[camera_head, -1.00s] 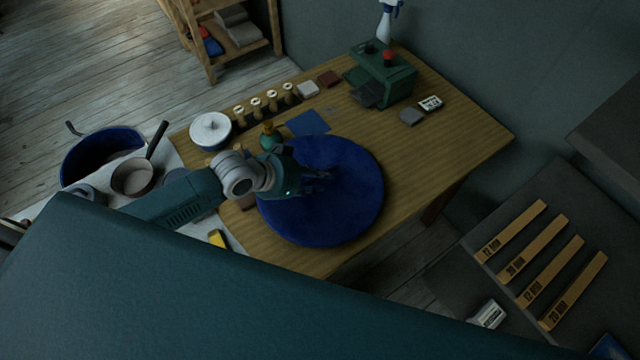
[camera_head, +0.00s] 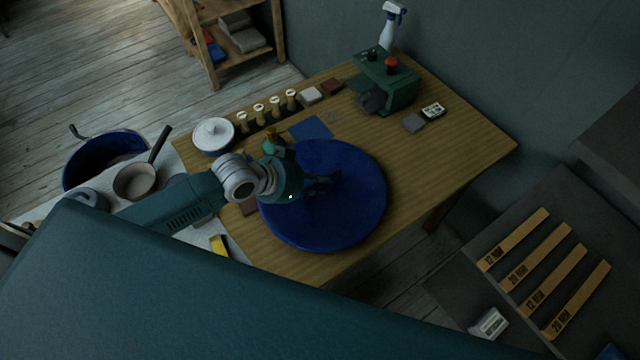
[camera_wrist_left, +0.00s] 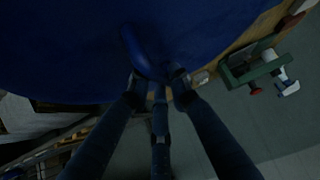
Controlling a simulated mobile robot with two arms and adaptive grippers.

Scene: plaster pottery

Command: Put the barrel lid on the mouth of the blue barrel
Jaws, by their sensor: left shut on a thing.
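The barrel lid is a large round dark blue disc (camera_head: 352,215) over the near part of the wooden table. I cannot tell whether it rests on the wood or is just above it. My left gripper (camera_head: 326,183) reaches over it from the left and is shut on its raised blue handle. In the left wrist view the fingers (camera_wrist_left: 158,82) pinch the handle (camera_wrist_left: 143,52), with the lid (camera_wrist_left: 60,55) filling the top. A blue, open-topped round vessel (camera_head: 72,178), apparently the blue barrel, stands left of the table, partly covered by other things. My right gripper is not in view.
A grey pan (camera_head: 134,181) and a white lidded pot (camera_head: 213,136) stand at the left. Several small stamps (camera_head: 259,111) line the table's back edge. A green device (camera_head: 388,85) and a spray bottle (camera_head: 388,35) stand at the far end. The table's right part is clear.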

